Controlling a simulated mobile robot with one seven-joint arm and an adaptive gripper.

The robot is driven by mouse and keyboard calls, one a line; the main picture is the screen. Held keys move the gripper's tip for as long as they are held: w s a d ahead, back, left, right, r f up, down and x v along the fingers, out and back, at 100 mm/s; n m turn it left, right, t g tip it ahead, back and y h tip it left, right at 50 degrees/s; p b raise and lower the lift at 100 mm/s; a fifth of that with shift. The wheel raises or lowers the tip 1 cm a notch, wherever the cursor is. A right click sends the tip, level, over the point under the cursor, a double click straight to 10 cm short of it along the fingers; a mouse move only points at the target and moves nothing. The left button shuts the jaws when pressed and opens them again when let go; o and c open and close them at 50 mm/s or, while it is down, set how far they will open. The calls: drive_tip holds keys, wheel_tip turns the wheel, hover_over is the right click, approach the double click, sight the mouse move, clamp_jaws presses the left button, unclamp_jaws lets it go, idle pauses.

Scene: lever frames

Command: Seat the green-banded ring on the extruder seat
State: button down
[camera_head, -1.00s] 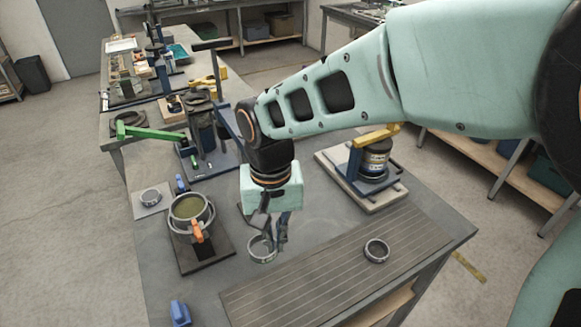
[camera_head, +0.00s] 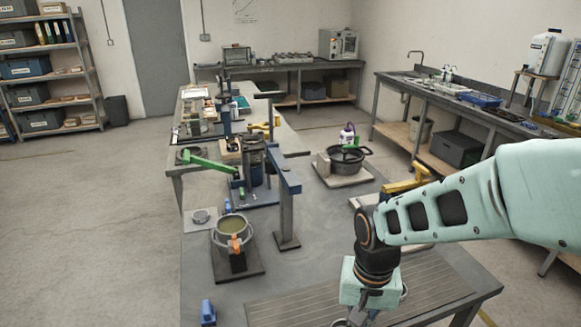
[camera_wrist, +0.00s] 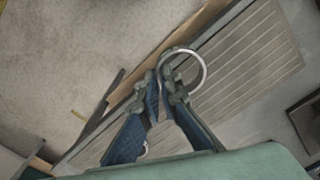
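My gripper (camera_wrist: 161,82) is low at the front of the bench, its fingertips around the near wall of a pale metal ring (camera_wrist: 203,68). The ring sticks out to the right of the fingers in the wrist view. In the head view, the gripper and the held ring are mostly cut off at the bottom edge. I cannot make out a green band on it. A pot-like fixture with an orange clamp (camera_head: 235,243) stands left on a dark plate. A green-lever fixture (camera_head: 208,163) stands behind it. Which fixture is the extruder seat is not clear.
A small ring (camera_head: 201,216) sits on a pale plate at left. A ribbed mat (camera_head: 290,311) covers the bench front. A blue post with an arm (camera_head: 286,205), a yellow-lever fixture (camera_head: 400,187) and a black pot (camera_head: 346,158) stand around. A blue block (camera_head: 207,312) lies front left.

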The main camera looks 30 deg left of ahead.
drive_tip(key=w+d+f+m+p, duration=0.2)
drive_tip(key=d+f, duration=0.4)
drive_tip(key=d, duration=0.6)
drive_tip(key=w+d+f+m+p, duration=0.2)
drive_tip(key=w+d+f+p, duration=0.2)
drive_tip(key=d, duration=0.8)
wheel_tip(320, 180, down, 2)
drive_tip(key=shift+w+d, duration=0.2)
drive_tip(key=shift+w, duration=0.4)
